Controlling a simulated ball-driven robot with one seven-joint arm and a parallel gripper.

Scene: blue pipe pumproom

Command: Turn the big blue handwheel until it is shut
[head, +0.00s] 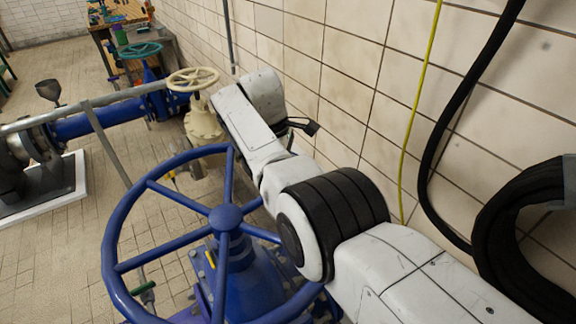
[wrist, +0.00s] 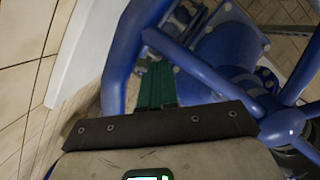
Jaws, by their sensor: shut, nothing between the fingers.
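The big blue handwheel (head: 226,218) stands in the lower middle of the head view, with its hub, spokes and rim in sight. My white arm hides part of its right side. In the wrist view its hub (wrist: 282,125) is at the right, a spoke crosses the middle, and the rim curves at upper left. My gripper (wrist: 154,72) shows there with green fingers shut and empty. The fingertips appear in the opening between rim and spoke, close to both; I cannot tell whether they touch. In the head view I cannot make out the fingers.
A cream handwheel (head: 193,80) on a cream valve stands just behind. A teal handwheel (head: 140,50) and a workbench are farther back. The tiled wall (head: 350,60) with a black hose (head: 455,110) and yellow cable runs along the right. The floor at left is partly clear.

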